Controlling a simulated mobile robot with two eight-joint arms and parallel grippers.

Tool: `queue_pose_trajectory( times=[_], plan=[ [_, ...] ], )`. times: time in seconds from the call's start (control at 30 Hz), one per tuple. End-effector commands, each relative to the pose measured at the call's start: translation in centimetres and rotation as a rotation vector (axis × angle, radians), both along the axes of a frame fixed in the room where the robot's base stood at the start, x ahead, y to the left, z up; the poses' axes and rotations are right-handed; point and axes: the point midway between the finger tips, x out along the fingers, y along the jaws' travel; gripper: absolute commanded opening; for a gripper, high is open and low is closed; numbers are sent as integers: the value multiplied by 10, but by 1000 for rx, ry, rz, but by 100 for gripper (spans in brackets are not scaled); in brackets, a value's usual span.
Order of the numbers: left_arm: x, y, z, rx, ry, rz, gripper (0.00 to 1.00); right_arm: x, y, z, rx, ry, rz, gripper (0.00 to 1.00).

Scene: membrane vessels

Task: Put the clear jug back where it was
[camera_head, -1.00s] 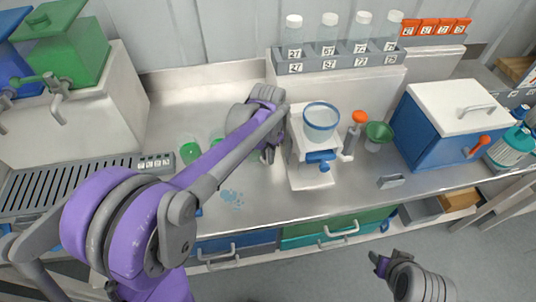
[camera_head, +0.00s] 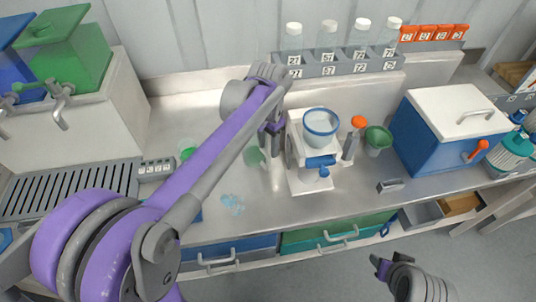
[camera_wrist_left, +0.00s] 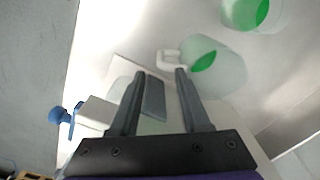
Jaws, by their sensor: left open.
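A clear jug (camera_wrist_left: 222,68) with a green patch and a white handle (camera_wrist_left: 168,57) stands on the bench in the left wrist view. In the head view it is a faint greenish shape (camera_head: 253,157), partly hidden by my left gripper (camera_head: 272,148). The left gripper is open, its fingertips (camera_wrist_left: 160,74) near the handle, with nothing clearly held. A second clear vessel with a green patch (camera_wrist_left: 250,12) is at the top of the wrist view, partly cut off; it also seems to show left of my forearm (camera_head: 188,152). My right gripper (camera_head: 381,265) is low at the right, away from the bench.
A white stand (camera_head: 308,180) holding a blue-rimmed clear vessel (camera_head: 320,128) is just right of my left gripper. An orange-topped tool (camera_head: 357,125), green funnel (camera_head: 378,138) and blue box (camera_head: 430,140) stand further right. Bottles in a grey rack (camera_head: 340,66) are behind.

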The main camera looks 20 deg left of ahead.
Motion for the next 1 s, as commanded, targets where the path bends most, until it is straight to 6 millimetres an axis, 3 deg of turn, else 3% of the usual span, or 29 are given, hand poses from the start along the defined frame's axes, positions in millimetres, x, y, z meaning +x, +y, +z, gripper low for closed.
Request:
queue_pose_trajectory(
  times=[0.2, 0.37, 0.47, 0.67, 0.8, 1.0],
  plan=[
    [-1, 0, 36, 0, 0, 0, 47, 2, 0, 4, 0, -3, 0, 50],
    [-5, -1, 45, 0, -9, 7, 47, 2, 0, 4, 0, -4, 0, 50],
    [-21, -2, 43, -2, -45, 38, 47, 2, 0, 4, 0, -3, 0, 50],
    [-84, -5, 21, -22, -201, 171, 47, 2, 0, 4, 0, -3, 0, 50],
    [-130, -7, -7, -52, -320, 274, 47, 2, 0, 4, 0, -3, 0, 50],
    [-172, -9, -43, -97, -438, 375, 47, 2, 0, 4, 0, -3, 0, 50]
  ],
)
